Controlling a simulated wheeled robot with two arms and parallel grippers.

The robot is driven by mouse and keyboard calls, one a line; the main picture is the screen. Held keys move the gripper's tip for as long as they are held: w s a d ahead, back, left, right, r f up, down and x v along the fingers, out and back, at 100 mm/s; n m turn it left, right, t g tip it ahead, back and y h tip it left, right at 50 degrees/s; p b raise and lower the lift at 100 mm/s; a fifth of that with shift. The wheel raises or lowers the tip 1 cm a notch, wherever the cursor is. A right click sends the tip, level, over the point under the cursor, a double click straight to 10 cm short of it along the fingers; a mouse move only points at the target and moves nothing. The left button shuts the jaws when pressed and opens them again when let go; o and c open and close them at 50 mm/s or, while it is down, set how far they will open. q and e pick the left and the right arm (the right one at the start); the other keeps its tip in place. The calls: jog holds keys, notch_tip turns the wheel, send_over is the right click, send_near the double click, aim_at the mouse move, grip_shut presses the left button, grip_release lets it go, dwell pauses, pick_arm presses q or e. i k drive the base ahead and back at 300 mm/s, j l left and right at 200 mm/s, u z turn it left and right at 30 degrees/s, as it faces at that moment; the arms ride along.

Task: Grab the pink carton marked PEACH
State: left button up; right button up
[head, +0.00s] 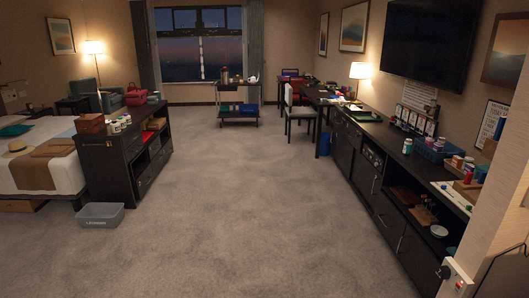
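I cannot make out a pink carton marked PEACH; labels are too small to read from here. Several small colored containers stand at the right end of the long dark counter (385,143). Among them are a red can (468,174) and a blue basket (436,150) with items in it. Neither of my grippers is in the head view.
Open carpet (250,200) runs down the middle. A dark low cabinet (105,165) and a bed stand at the left. A grey bin (100,214) sits on the floor. A trolley (238,107) and a chair (299,115) stand farther back. A wall edge is close at right.

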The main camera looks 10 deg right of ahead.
aim_at(429, 141)
jog(key=i+j+u, duration=0.15)
jog(key=i+j, duration=0.35)
jog(key=i+j+u, duration=0.15)
jog(key=i+j, duration=0.3)
jog(key=i, duration=0.3)
jog(key=i+l+z, duration=0.25)
jog(key=i+z, duration=0.15)
jog(key=i, duration=0.15)
jog(key=i+z, duration=0.45)
jog(key=i+j+z, duration=0.15)
jog(key=i+z, duration=0.25)
jog(key=i, duration=0.3)
jog(key=i+j+z, duration=0.3)
jog(key=i+z, duration=0.15)
jog(key=i, duration=0.1)
